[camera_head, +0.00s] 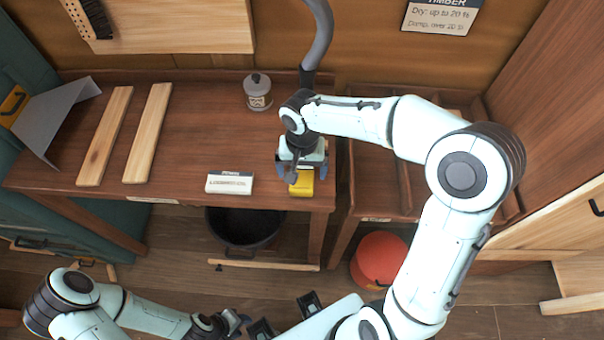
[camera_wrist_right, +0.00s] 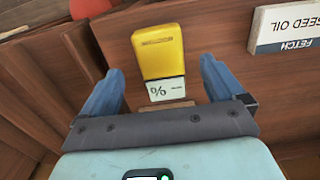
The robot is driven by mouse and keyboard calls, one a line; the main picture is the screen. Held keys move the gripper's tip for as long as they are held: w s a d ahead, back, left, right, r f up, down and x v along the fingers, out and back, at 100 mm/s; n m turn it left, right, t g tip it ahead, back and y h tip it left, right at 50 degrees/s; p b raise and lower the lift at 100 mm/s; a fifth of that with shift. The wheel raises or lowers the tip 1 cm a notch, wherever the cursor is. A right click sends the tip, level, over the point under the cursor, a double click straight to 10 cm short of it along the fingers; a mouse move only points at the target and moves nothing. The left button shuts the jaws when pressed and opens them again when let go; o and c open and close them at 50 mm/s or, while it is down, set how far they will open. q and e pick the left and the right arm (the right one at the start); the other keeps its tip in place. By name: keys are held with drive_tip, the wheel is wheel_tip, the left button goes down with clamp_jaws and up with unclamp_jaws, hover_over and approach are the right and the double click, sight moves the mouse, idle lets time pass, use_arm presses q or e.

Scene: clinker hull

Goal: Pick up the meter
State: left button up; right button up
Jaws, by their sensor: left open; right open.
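The meter is a yellow block with a pale display end showing a percent sign. It lies on the wooden bench near its front right corner, and shows in the head view (camera_head: 302,186) and the right wrist view (camera_wrist_right: 158,52). My right gripper (camera_head: 303,172) is above it with open fingers. In the right wrist view my right gripper (camera_wrist_right: 158,88) has its blue fingers on either side of the meter's display end, with gaps visible on both sides. My left gripper (camera_head: 240,320) is low at the bottom of the head view, away from the bench, open and empty.
A white labelled block (camera_head: 229,183) lies left of the meter; it also shows in the right wrist view (camera_wrist_right: 285,27). A lidded jar (camera_head: 257,92) stands at the back. Two wooden strips (camera_head: 104,137) and a bent grey sheet (camera_head: 55,115) lie left. A black bucket (camera_head: 243,228) and red container (camera_head: 379,260) stand below.

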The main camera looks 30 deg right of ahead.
sight(302, 181)
drive_tip(key=f, duration=0.5)
drive_tip(key=shift+s+a, duration=0.15)
drive_tip(key=shift+s, duration=0.05)
drive_tip(key=c, duration=1.2)
drive_tip(key=shift+o, duration=0.2)
drive_tip(key=shift+r, duration=0.2)
